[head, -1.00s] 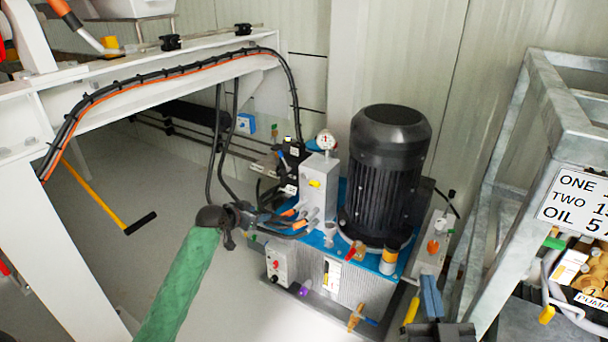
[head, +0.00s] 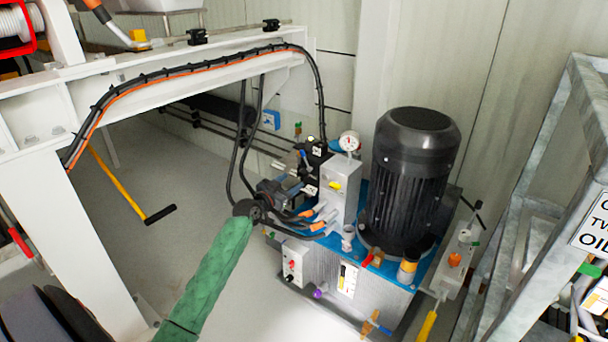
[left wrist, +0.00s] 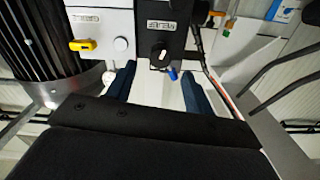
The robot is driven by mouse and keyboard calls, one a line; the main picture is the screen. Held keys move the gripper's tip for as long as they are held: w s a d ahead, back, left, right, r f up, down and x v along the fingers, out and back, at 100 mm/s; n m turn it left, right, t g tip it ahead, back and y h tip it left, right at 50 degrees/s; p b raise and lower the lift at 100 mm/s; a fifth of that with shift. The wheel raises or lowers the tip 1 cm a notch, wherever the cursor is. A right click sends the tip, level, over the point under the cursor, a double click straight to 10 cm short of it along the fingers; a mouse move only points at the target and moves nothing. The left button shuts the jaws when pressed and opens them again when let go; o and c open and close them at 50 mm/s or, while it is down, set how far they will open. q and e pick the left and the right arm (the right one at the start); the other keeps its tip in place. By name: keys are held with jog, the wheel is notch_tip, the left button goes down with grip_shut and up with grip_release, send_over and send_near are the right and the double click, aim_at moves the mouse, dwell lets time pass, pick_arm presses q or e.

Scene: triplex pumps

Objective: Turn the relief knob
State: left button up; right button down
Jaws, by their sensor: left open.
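The relief knob (left wrist: 160,53) is a black round knob with a white mark on a dark block, beside a label. In the left wrist view it sits just beyond the two dark blue fingers of my left gripper (left wrist: 158,75). The fingers stand apart on either side of its line, with nothing between them that I can see held. In the head view my left gripper (head: 285,190) is in front of the pump's valve block (head: 343,185), and the knob is hard to make out there. My right gripper is out of view.
A big black motor (head: 415,165) stands on the blue pump unit, with a pressure gauge (head: 349,142) near it. Black hoses (head: 243,150) hang close to my left gripper. A white frame (head: 70,215) stands left and a metal rack (head: 540,190) right.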

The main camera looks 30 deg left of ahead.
aim_at(300, 175)
pick_arm(q)
jog(key=shift+w+d+b, duration=0.15)
jog(key=shift+w+b, duration=0.1)
jog(key=shift+w, duration=1.65)
jog(key=shift+w+d+b, duration=0.15)
jog(key=shift+w+b, duration=0.1)
jog(key=shift+w, duration=1.65)
jog(key=c, duration=1)
jog(key=shift+o, duration=0.2)
